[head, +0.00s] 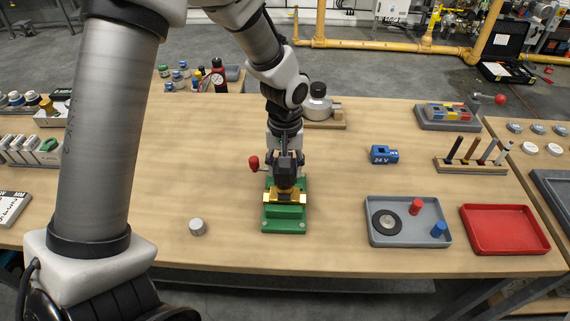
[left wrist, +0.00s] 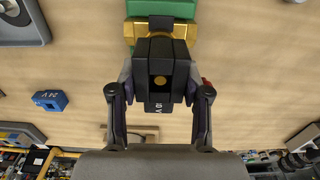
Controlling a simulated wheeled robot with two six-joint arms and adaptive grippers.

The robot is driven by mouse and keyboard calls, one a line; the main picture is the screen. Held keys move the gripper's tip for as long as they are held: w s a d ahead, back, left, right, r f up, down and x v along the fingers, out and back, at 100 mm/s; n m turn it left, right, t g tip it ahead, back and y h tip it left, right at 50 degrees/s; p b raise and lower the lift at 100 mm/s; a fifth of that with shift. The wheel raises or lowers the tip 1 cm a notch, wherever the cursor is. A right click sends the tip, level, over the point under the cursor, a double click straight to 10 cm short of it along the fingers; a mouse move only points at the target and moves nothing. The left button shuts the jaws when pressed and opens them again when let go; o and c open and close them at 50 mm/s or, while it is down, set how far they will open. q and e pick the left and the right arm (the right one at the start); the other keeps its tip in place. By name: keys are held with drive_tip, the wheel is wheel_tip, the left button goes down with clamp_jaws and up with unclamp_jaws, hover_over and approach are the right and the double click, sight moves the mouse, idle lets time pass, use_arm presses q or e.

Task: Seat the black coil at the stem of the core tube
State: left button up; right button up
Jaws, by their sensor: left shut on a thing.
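My left gripper (head: 286,150) is shut on the black coil (head: 288,166), above the green fixture (head: 284,226). A brass body (head: 272,197) sits in this fixture. In the left wrist view, the fingers of the left gripper (left wrist: 160,82) hold the black coil (left wrist: 160,52) from both sides. A round brass-coloured spot shows in the middle of the coil's face, and white lettering on its near side. The brass body (left wrist: 135,30) lies right behind the coil. The core tube's stem is mostly hidden, so I cannot tell how far the coil is down on it. My right gripper is out of view.
A red knob (head: 254,162) stands left of the fixture, a metal cylinder (head: 198,227) at front left. A blue 24 V coil (head: 384,155), a grey tray (head: 408,242) with small parts and an empty red tray (head: 505,230) are to the right. Wood between is clear.

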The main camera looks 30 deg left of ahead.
use_arm(q)
drive_tip(key=shift+f+b, duration=0.6)
drive_tip(key=shift+f, duration=0.45)
drive_tip(key=o, duration=1.4)
drive_tip(key=shift+c, duration=0.2)
wheel_tip(320, 180, up, 12)
drive_tip(key=shift+f, duration=0.1)
